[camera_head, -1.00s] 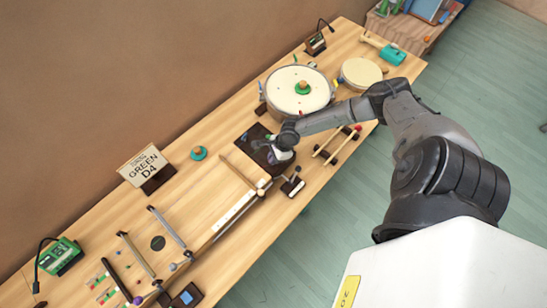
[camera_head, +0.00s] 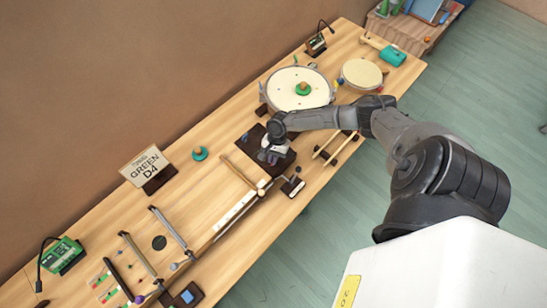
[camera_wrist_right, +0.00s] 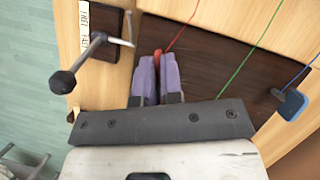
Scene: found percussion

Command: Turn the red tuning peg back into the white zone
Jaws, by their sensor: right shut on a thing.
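My right gripper (camera_head: 268,157) is over the dark wooden board (camera_head: 283,162) near the middle of the bench. In the right wrist view my right gripper (camera_wrist_right: 157,62) has its purple fingers closed on the red tuning peg (camera_wrist_right: 158,52). Only the peg's tip shows beyond the fingers. A red string (camera_wrist_right: 181,27) runs from near it over the dark board (camera_wrist_right: 215,50). A blue peg (camera_wrist_right: 291,104) stands to the right with a blue string. The white zone cannot be made out. My left gripper is out of view.
A metal crank with a black knob (camera_wrist_right: 62,84) stands on a small dark block left of the gripper. Two drums, a large one (camera_head: 272,98) and a smaller one (camera_head: 361,73), stand beyond the board. Mallets (camera_head: 345,150) lie to its right. A "GREEN D4" sign (camera_head: 146,165) stands at the left.

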